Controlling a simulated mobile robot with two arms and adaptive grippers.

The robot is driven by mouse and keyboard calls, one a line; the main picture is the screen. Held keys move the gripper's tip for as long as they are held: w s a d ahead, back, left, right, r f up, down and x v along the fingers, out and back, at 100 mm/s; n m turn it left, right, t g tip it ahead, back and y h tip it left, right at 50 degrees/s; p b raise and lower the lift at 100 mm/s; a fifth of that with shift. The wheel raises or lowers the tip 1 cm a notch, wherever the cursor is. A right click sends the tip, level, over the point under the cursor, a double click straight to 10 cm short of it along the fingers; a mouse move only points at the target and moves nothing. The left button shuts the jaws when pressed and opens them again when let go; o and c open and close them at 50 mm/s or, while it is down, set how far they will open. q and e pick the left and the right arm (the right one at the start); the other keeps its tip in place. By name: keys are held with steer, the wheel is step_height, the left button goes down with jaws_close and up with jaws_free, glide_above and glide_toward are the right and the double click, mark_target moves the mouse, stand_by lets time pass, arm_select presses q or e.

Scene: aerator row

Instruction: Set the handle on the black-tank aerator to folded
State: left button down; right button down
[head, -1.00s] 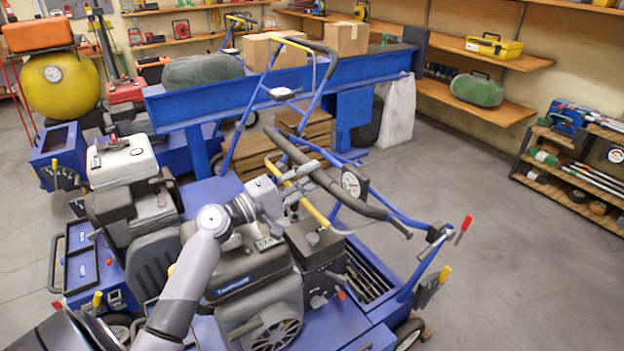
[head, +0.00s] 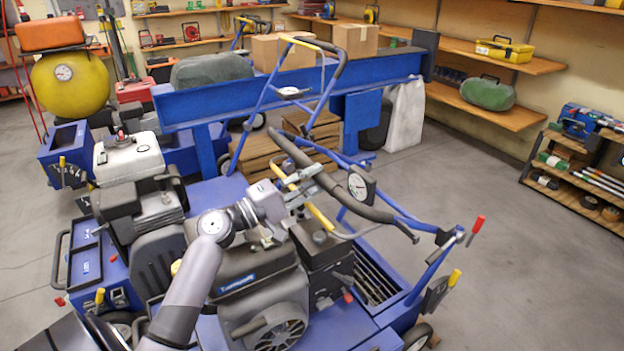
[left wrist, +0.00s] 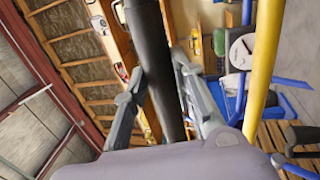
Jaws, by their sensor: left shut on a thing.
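The front blue aerator (head: 345,325) has a black engine and a dark tank (head: 318,242) with a cap. Its handle (head: 340,190) has blue tubes, a long black grip bar, a yellow bar (head: 322,217) and a round gauge (head: 361,187). The handle stands raised and tilted above the engine. My left gripper (head: 308,180) is shut on the black grip bar, left of the gauge. In the left wrist view the black bar (left wrist: 152,50) runs between the fingers of the left gripper (left wrist: 158,90), and the yellow bar (left wrist: 262,60) passes on the right. My right gripper is not in view.
A white-tank aerator (head: 130,158) stands close behind on the left. A blue beam bench (head: 290,92) with cardboard boxes (head: 356,38) stands behind the handle. Floor on the right is clear.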

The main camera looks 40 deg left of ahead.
arm_select(q)
steer(key=c, duration=1.3)
jaws_free()
steer(key=shift+c, duration=0.2)
steer(key=v, duration=1.2)
